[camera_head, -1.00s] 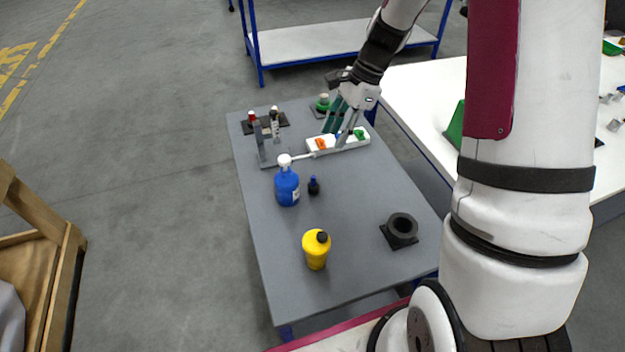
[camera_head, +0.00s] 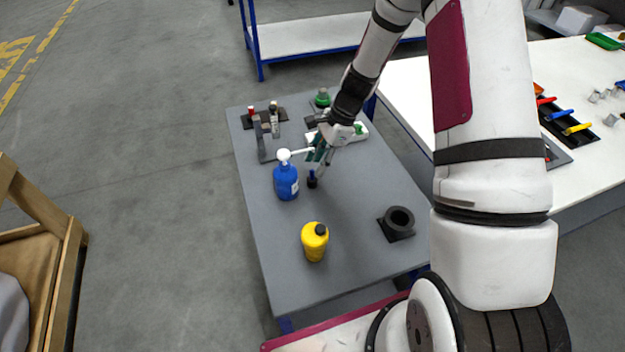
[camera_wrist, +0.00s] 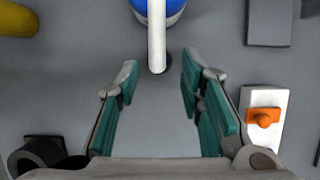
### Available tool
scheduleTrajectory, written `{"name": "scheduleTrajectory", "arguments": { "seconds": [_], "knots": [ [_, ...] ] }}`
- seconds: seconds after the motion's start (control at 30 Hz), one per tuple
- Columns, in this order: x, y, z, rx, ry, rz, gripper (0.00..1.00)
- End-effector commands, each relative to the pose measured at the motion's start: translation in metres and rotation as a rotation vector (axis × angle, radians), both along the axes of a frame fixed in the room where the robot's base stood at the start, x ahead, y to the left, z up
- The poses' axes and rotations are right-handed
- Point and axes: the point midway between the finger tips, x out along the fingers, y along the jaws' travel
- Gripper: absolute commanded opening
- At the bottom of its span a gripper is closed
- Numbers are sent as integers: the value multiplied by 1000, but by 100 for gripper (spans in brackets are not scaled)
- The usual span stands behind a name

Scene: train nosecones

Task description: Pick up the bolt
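My gripper (camera_head: 317,158) is over the grey table, just right of the blue spray bottle (camera_head: 286,182). In the wrist view my gripper (camera_wrist: 159,82) is open, its green-padded fingers apart with only bare tabletop between them. A small dark bottle (camera_head: 312,183) stands just below the fingers in the head view. In the wrist view the white spout of the blue bottle (camera_wrist: 157,40) reaches towards the gap and partly covers a dark round thing (camera_wrist: 163,64). I cannot tell for sure which thing is the bolt; small grey pieces (camera_head: 611,120) lie on the white table.
A yellow bottle (camera_head: 315,243) and a black ring holder (camera_head: 398,222) stand at the near end. A white tray (camera_head: 357,131) with an orange piece (camera_wrist: 263,117) is beside my gripper. Fixtures (camera_head: 268,120) stand at the far end. The table's near middle is clear.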

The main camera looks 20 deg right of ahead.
Motion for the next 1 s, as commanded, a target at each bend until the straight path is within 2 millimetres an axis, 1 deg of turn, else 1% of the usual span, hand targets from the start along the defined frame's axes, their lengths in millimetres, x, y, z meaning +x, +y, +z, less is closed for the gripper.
{"name": "scheduleTrajectory", "arguments": {
  "seconds": [0.1,0.2,0.3,0.47,0.5,0.57,0.6,0.63,0.67,1.0],
  "knots": [
    [-1,8,-15,1,2,1,35],
    [-1,11,-24,1,1,0,35],
    [0,12,-27,0,0,0,35],
    [0,13,-28,0,-1,1,35],
    [0,13,-28,0,-1,1,33],
    [0,13,-27,0,-1,1,19],
    [0,13,-27,0,-1,1,10],
    [0,13,-27,0,0,1,3],
    [0,13,-27,0,0,1,0],
    [0,13,-27,0,-1,1,0]
  ]
}}
